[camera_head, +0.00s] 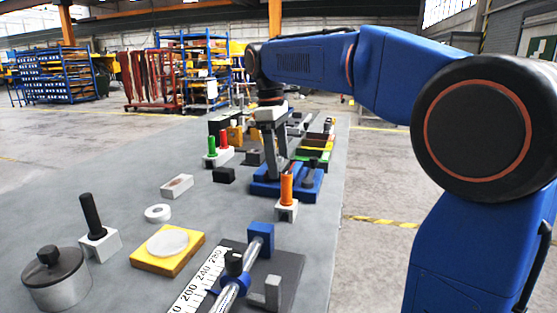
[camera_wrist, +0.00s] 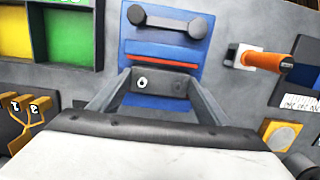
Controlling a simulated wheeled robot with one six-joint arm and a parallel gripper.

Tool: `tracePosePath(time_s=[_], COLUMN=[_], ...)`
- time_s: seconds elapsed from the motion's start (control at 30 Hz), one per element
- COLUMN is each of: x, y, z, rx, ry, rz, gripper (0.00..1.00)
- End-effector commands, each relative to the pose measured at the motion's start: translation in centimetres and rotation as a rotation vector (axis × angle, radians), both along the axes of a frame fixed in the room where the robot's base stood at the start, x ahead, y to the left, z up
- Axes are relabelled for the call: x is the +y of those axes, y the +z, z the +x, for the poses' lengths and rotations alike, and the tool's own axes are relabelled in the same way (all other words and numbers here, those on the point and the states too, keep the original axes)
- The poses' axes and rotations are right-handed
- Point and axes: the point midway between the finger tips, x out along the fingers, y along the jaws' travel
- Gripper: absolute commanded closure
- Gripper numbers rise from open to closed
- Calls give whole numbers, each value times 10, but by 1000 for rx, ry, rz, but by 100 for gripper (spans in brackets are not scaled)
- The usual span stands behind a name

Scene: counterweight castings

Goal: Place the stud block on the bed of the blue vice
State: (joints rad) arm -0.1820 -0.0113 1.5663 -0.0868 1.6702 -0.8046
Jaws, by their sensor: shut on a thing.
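The blue vice (camera_head: 262,187) stands on the grey table near its right edge. In the wrist view its blue body (camera_wrist: 195,55) carries a dark jaw piece at the far side and a thin red strip. My gripper (camera_head: 277,165) points down over the vice. In the wrist view my gripper (camera_wrist: 155,90) is shut on a dark grey block, the stud block (camera_wrist: 172,84), with a pale round spot on its face. It lies between the fingertips, in front of the vice; whether it touches the bed cannot be told. In the head view it is hard to make out.
A white block with an orange post (camera_head: 287,190) stands close beside the vice. A ruler plate (camera_head: 205,282) lies nearer. A yellow-and-green tray (camera_head: 318,150) is behind the vice. Small blocks (camera_head: 223,175) stand to the left. The table between near-left pieces is partly clear.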

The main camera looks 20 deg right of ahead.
Motion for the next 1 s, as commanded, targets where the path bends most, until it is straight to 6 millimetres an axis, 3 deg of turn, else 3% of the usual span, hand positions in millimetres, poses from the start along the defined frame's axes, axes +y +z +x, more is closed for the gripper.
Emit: tracePosePath(time_s=[0.2,0.23,0.3,0.73,1.0], x=[0,0,0,1,5], y=[-2,-3,-2,5,50], z=[0,0,0,1,4], rx=[-1,0,0,0,-3], ry=[0,0,0,0,0], rz=[0,0,0,0,1], gripper=[78,28,11,11,11])
